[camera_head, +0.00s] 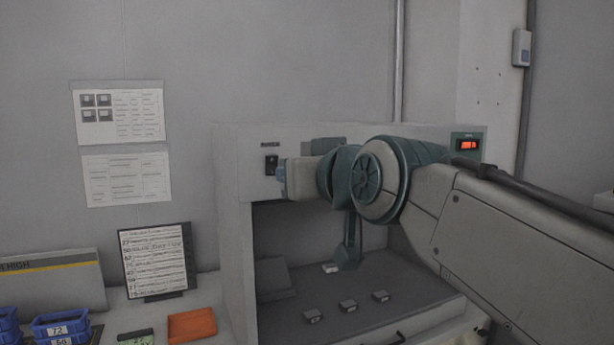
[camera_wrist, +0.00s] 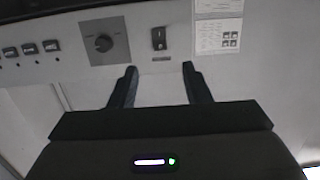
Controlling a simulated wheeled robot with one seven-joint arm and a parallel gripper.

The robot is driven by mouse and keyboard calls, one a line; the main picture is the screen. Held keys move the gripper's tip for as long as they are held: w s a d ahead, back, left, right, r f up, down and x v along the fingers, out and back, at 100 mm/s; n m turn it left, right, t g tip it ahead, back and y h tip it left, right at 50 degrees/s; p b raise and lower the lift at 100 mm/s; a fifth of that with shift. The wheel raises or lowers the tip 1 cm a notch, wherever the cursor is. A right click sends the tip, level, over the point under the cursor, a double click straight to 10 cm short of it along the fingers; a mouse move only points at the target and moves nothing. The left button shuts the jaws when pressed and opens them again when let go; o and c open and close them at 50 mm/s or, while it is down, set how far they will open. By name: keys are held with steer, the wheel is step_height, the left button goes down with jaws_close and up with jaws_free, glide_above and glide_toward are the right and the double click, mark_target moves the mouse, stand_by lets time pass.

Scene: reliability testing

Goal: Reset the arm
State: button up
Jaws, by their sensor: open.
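My arm reaches in from the right in the head view, bent at its dark round joint. My gripper (camera_head: 281,180) is up at the front panel of a grey test machine (camera_head: 234,215), close to the black power switch (camera_head: 271,165). In the wrist view my gripper (camera_wrist: 160,82) is open, with two dark fingers apart and nothing between them. The power switch (camera_wrist: 158,39) shows beyond the gap between the fingertips. I cannot tell whether the fingers touch the panel. Much of the panel is hidden behind my arm in the head view.
A dial (camera_wrist: 104,42) and several small buttons sit on the panel. A red display (camera_head: 468,145) is lit at its right. Small grey blocks lie in the machine's open bay. An orange tray (camera_head: 192,325), a list stand (camera_head: 156,262) and blue bins (camera_head: 60,326) stand left.

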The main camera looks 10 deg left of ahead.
steer(key=shift+d, duration=0.1)
steer(key=w+d+f+m+g+h+p, duration=0.1)
steer(key=d+f+m+g+h+p, duration=0.1)
steer(key=d+f+h+p, duration=0.4)
steer(key=s+d+f+m+g+h+p, duration=0.1)
steer(key=s+d+f+m+g+p, duration=0.1)
steer(key=s+d+f, duration=0.5)
steer(key=s+d+f+m+g+h+p, duration=0.1)
steer(key=s+d+f+g+p, duration=0.3)
steer(key=f, duration=1.1)
steer(key=s+d+m+g, duration=0.1)
steer(key=s+d+g, duration=0.2)
steer(key=s+d, duration=0.1)
steer(key=shift+d+m+h, duration=0.3)
steer(key=shift+d, duration=0.4)
steer(key=shift+s+r, duration=0.1)
stand_by(0.3)
steer(key=shift+c, duration=0.3)
